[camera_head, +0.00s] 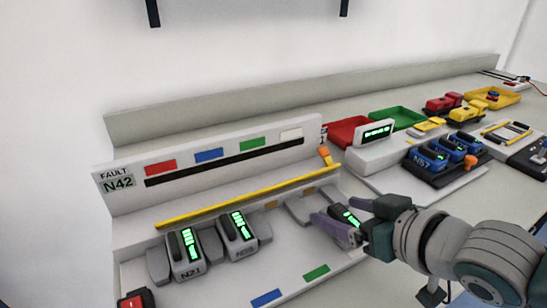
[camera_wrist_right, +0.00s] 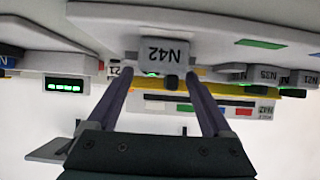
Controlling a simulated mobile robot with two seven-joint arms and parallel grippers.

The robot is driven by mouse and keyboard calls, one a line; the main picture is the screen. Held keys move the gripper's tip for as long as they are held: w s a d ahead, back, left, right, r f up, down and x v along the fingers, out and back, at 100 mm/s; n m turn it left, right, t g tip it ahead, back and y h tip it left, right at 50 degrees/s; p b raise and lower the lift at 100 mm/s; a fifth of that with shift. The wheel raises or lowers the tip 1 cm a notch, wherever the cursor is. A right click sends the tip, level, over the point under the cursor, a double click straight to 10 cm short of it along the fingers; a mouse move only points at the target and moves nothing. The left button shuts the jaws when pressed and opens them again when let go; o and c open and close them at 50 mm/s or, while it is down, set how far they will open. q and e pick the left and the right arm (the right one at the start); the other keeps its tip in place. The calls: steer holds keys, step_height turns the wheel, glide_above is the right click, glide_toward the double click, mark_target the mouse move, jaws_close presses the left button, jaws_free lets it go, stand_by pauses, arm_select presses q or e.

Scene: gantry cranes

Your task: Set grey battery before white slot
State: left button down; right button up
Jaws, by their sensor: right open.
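The grey battery marked N42 (camera_wrist_right: 165,54) shows in the right wrist view between the two fingers of my right gripper (camera_wrist_right: 162,76). In the head view the same battery (camera_head: 346,214), with a green display, is at the right end of the charging rack (camera_head: 270,205). My right gripper (camera_head: 347,224) is open with its fingers around it; whether they touch it cannot be told. The white mark (camera_head: 292,135) is at the right end of the row of colour marks on the rack's back panel. My left gripper is not in view.
Batteries N21 (camera_head: 187,254) and N35 (camera_head: 237,234) stand in the rack left of my gripper. Blue (camera_head: 266,298) and green (camera_head: 316,272) marks lie on the front ledge. A dark tray of blue batteries (camera_head: 432,157) and red (camera_head: 348,131) and green (camera_head: 397,118) bins are behind right.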

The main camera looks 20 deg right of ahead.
steer(key=shift+s+r, duration=0.15)
steer(key=shift+r, duration=0.05)
steer(key=a+p+v, duration=0.1)
steer(key=p+v, duration=0.2)
steer(key=v, duration=0.9)
steer(key=s+a+n+g, duration=0.1)
steer(key=s+a+g, duration=0.5)
steer(key=s+g, duration=0.2)
steer(key=shift+s+r+g+h, duration=0.2)
steer(key=shift+s+g+h, duration=0.1)
steer(key=shift+s, duration=0.8)
steer(key=shift+s+d, duration=0.1)
steer(key=shift+d, duration=0.05)
